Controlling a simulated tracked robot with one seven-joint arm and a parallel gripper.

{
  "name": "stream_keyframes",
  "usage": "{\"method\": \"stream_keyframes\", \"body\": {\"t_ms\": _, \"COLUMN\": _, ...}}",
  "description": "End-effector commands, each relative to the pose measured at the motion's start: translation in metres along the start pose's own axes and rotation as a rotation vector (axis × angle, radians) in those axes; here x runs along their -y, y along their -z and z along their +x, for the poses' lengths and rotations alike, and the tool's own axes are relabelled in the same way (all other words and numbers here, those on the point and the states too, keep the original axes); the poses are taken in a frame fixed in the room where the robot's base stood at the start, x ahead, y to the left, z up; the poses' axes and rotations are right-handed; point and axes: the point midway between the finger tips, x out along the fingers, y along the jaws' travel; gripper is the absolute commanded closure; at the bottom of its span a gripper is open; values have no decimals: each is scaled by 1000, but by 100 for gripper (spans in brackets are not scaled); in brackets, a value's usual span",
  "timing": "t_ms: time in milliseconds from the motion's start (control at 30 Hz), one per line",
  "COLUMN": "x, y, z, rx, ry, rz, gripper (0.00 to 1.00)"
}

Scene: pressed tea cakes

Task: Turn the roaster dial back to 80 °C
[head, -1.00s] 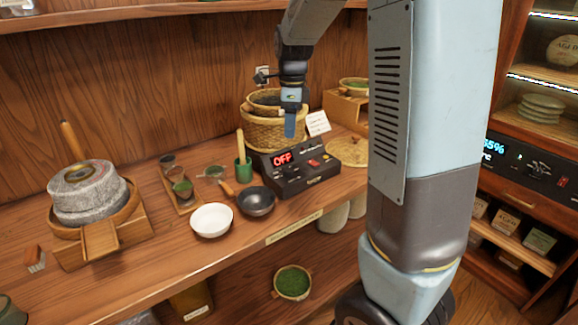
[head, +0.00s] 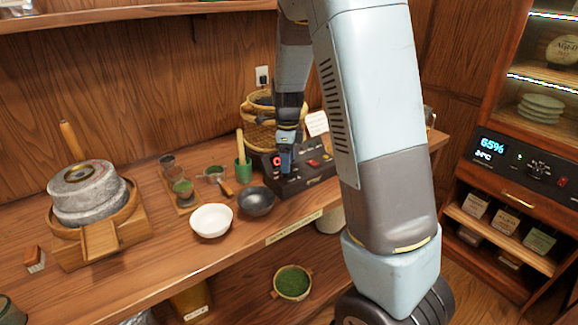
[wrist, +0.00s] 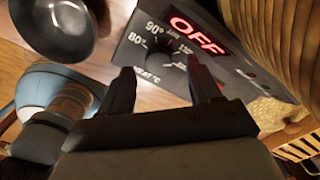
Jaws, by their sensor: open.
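The roaster's dark control box (head: 318,180) stands on the wooden counter. In the wrist view its panel (wrist: 225,62) shows a red "OFF" display (wrist: 198,36) and a black dial (wrist: 157,57) with marks of 80° and 90° around it. I cannot tell exactly where the dial points. My gripper (wrist: 163,92) is open and empty, its two fingers just short of the dial and on either side of it in the picture. In the head view my gripper (head: 286,168) is over the left part of the box and hides much of the display.
A dark pan (head: 256,201) and a white bowl (head: 211,220) are left of the box. A green cup with a pestle (head: 243,172) stands close to its left. Woven baskets (head: 258,128) are behind. A stone mill (head: 88,192) is far left.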

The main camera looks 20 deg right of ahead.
Motion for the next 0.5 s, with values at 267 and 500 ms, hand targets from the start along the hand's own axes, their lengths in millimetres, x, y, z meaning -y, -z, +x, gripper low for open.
{"method": "stream_keyframes", "body": {"t_ms": 267, "x": 0, "y": 0, "z": 25, "rx": 0, "ry": -1, "rz": -1, "gripper": 37}}
{"method": "stream_keyframes", "body": {"t_ms": 500, "x": 0, "y": 0, "z": 27, "rx": 1, "ry": 0, "rz": -1, "gripper": 37}}
